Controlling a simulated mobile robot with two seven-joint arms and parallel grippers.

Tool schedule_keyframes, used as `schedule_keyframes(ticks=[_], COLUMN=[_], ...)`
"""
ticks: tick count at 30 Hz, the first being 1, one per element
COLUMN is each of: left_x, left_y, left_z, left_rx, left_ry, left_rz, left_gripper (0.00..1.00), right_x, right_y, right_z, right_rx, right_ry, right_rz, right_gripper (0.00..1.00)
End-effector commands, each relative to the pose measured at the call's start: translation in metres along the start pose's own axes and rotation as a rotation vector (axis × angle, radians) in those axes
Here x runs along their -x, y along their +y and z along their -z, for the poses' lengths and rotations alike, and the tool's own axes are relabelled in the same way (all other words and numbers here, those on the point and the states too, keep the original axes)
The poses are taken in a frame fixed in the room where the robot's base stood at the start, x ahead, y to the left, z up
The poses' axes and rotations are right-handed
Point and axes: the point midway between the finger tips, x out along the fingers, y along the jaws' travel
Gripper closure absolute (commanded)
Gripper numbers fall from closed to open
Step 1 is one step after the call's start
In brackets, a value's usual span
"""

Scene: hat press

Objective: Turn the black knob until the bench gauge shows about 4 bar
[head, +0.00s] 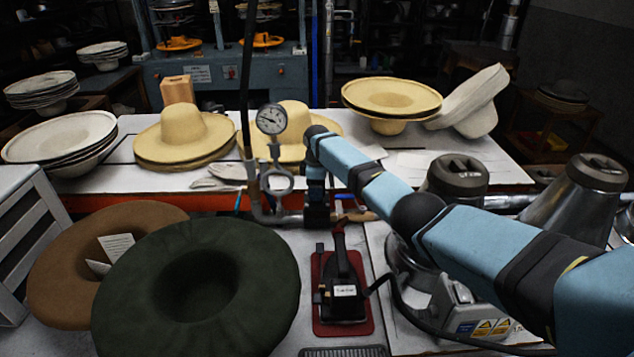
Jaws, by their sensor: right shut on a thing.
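The bench gauge (271,119) is a round white dial on a pipe at the back of the bench. Its needle shows as a thin dark line, but the numbers are too small to read. My right arm reaches in from the right, and its gripper (316,208) points down at the pipework just right of and below the gauge. It is shut on the black knob, which is largely hidden behind the gripper and hard to tell from its dark fingers. My left gripper is not in view.
A dark green hat (198,284) and a brown hat (60,262) lie at front left. A black iron (343,285) stands on a red pad (364,318) in front of the pipework. Pale straw hats (183,134) stand behind. Steel machines (455,178) are at right.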

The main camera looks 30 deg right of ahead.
Motion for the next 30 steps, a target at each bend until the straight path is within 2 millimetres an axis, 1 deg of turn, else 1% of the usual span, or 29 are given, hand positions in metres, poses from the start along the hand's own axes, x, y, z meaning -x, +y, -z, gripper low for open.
schedule_keyframes(ticks=[1,5,12,21,30], left_x=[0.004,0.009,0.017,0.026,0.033], left_y=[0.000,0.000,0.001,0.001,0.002], left_z=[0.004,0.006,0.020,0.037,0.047], left_rx=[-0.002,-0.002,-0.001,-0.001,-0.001], left_ry=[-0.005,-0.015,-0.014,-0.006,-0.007], left_rz=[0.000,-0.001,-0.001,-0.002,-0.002], left_gripper=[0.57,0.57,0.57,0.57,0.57], right_x=[0.004,0.004,0.003,0.002,0.002], right_y=[-0.001,-0.001,-0.001,-0.001,-0.002], right_z=[0.000,0.001,0.000,0.000,0.001], right_rx=[-0.045,-0.169,-0.397,-0.681,-0.966], right_ry=[0.003,0.007,0.016,0.026,0.037], right_rz=[0.003,0.003,0.002,0.002,0.002], right_gripper=[0.68,0.68,0.68,0.68,0.68])
